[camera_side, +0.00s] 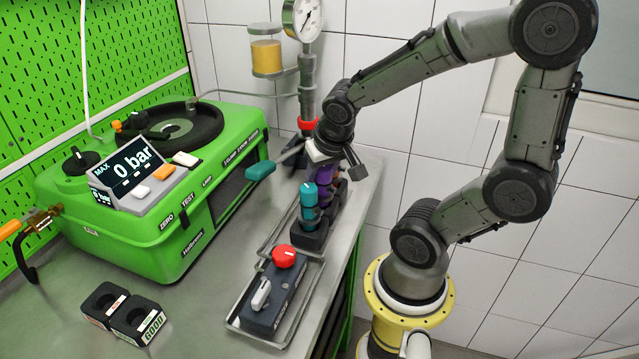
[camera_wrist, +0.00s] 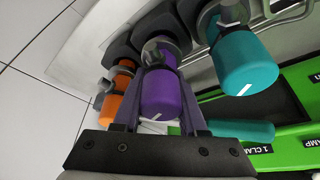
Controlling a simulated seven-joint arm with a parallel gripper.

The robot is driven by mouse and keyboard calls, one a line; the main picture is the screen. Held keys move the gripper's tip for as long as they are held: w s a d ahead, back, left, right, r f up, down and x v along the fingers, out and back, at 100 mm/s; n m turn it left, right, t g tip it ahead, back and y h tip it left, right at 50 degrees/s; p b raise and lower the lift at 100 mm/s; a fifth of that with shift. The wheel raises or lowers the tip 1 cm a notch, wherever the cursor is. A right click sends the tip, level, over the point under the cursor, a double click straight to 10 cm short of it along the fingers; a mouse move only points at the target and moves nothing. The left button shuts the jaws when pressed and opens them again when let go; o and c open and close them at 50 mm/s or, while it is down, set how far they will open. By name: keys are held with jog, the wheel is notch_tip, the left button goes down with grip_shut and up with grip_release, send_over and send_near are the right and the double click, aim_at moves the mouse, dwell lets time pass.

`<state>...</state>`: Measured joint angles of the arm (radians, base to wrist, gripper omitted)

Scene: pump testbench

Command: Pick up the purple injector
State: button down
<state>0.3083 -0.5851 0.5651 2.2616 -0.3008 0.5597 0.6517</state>
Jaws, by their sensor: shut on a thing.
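The purple injector (camera_wrist: 161,93) stands in its dark holder, between an orange injector (camera_wrist: 114,105) on its left and a teal injector (camera_wrist: 243,64) on its right in the wrist view. In the side view the purple injector (camera_side: 325,178) is partly hidden behind the teal injector (camera_side: 308,197) and under my wrist. My gripper (camera_wrist: 160,100) has a finger on each side of the purple injector and is shut on it. In the side view my gripper (camera_side: 333,165) is low over the row of injectors, its fingers mostly hidden.
A red-knobbed control box (camera_side: 275,290) sits in a metal tray near the bench's right edge. The green test machine (camera_side: 165,190) with a teal-gripped lever (camera_side: 261,170) stands to the left. A pressure gauge column (camera_side: 307,75) rises behind. Two small black "GOOD"-type holders (camera_side: 122,315) lie front left.

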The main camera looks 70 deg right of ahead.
jog(key=v, duration=0.3)
jog(key=shift+w+d+r, duration=0.1)
jog(key=shift+d+r, duration=0.1)
jog(key=shift+r, duration=0.3)
jog(key=s+a+r, duration=0.5)
jog(key=s+r, duration=0.3)
jog(key=s, duration=0.4)
jog(key=shift+a+r, duration=0.35)
